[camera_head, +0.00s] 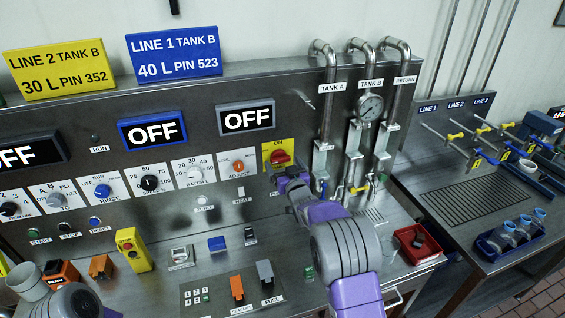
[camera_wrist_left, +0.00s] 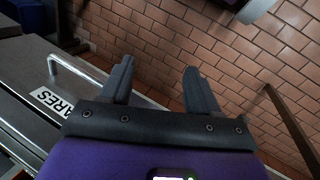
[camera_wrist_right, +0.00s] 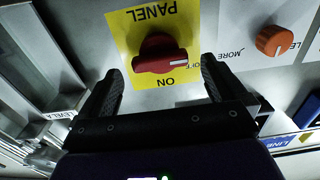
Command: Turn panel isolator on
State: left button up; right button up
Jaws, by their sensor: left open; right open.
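The panel isolator is a red rotary knob (camera_head: 279,158) on a yellow plate (camera_head: 268,147) marked ON and PANEL. In the right wrist view the red knob (camera_wrist_right: 160,54) has a white mark at its right end, toward the OFF label, with ON below it. My right gripper (camera_head: 284,178) is just below the knob in the head view. In the right wrist view its open fingers (camera_wrist_right: 162,85) are spaced on either side of the knob's line, apparently short of it and empty. My left gripper (camera_wrist_left: 158,82) is open and empty, near a metal handle.
Displays reading OFF (camera_head: 153,132) sit left of the isolator. An orange adjust knob (camera_wrist_right: 271,40) is close beside it. Pipes with valves (camera_head: 352,160) rise to its right. A red tray (camera_head: 415,244) and a yellow box (camera_head: 133,250) stand on the bench.

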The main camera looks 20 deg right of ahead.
jog(key=shift+w, duration=0.75)
jog(key=c, duration=1.1)
jog(key=shift+o, duration=0.2)
jog(key=shift+m+b, duration=0.7)
jog(key=shift+b, duration=0.25)
jog(key=m+b, duration=0.6)
jog(key=b, duration=0.1)
jog(key=m+b, duration=0.3)
jog(key=b, duration=0.1)
jog(key=shift+d+f+m, duration=0.2)
jog(key=shift+f+m, duration=0.05)
jog(key=shift+m, duration=0.05)
jog(key=m+b, duration=0.3)
jog(key=shift+r+m+b, duration=0.1)
jog(key=shift+m+b, duration=0.9)
jog(key=shift+m, duration=1)
